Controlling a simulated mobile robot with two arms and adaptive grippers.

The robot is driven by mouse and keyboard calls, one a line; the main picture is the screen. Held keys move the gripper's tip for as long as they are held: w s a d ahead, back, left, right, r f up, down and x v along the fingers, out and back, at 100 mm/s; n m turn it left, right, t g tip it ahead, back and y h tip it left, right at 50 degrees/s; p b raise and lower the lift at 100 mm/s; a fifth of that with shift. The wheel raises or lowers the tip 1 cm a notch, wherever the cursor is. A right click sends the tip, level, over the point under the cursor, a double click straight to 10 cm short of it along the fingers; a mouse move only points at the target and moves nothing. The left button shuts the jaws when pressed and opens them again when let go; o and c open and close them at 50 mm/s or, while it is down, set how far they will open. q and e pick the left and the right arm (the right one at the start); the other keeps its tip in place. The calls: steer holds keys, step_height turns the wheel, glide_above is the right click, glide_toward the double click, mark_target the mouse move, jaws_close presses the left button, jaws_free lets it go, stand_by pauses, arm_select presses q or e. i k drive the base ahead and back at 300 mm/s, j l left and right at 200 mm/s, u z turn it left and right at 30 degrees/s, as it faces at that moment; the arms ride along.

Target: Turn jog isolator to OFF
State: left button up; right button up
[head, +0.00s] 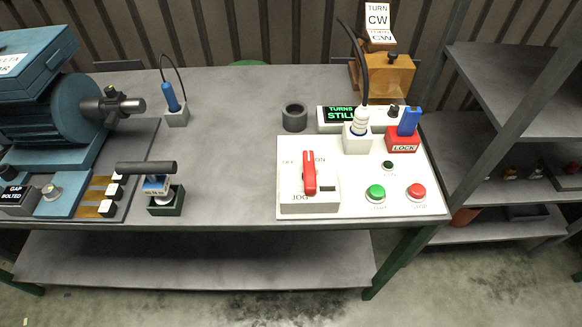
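The jog isolator (296,207) is a white box at the front left of the white control panel (345,214), marked JOG. Its red handle (310,176) stands almost straight up and down in the picture. The handle's upper end lies between an OFF mark on the left, partly legible, and an ON mark on the right, closer to ON. Neither of my grippers is in view, and nothing touches the handle.
A green button (376,193) and a red button (416,192) sit right of the isolator. Behind stand a white-grey holder (357,141) with a corded probe, a red LOCK block (402,142) and a display reading TURNS STILL (341,113).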

mark_target(308, 176)
steer(key=z, duration=0.3)
steer(key=k+j+z, duration=0.1)
steer(key=j+z, duration=0.3)
steer(key=k+j+z, duration=0.15)
steer(key=j+z, duration=0.3)
steer(key=l, duration=0.1)
